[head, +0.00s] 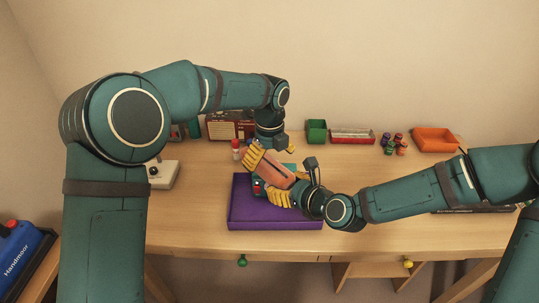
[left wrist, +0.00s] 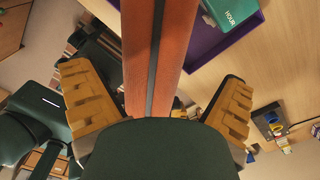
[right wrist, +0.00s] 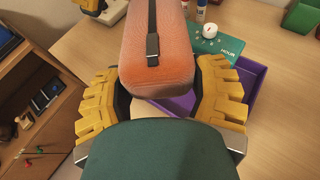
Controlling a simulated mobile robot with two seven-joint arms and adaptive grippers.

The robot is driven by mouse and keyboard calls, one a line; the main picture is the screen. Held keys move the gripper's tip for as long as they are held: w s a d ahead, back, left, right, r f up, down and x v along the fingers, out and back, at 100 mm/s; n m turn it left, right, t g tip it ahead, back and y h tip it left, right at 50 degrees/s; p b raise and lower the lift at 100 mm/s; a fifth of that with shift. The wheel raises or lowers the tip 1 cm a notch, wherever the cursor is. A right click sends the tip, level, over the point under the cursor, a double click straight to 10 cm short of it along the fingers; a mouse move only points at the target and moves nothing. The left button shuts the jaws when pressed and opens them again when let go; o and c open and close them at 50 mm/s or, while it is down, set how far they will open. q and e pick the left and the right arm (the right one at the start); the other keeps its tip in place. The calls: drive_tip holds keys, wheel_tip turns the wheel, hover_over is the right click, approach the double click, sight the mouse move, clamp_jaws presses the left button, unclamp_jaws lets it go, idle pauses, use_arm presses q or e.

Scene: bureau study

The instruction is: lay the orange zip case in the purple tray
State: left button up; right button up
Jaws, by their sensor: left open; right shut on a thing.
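The orange zip case (head: 270,168), with a dark zip along it, is held tilted above the purple tray (head: 240,214) on the desk. My right gripper (head: 287,187) is shut on the lower right end of the case; its fingers flank that end in the right wrist view (right wrist: 160,85). My left gripper (head: 271,153) is open at the upper end of the case. In the left wrist view the case (left wrist: 185,50) lies between its spread fingers; contact cannot be told. The case and grippers hide part of the tray.

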use_arm(q)
drive_tip(key=c, duration=1.4)
use_arm(e)
drive_tip(key=o, duration=1.4)
drive_tip(key=shift+a, duration=0.1)
drive_tip(key=shift+c, duration=0.2)
drive_tip(key=shift+r, duration=0.1)
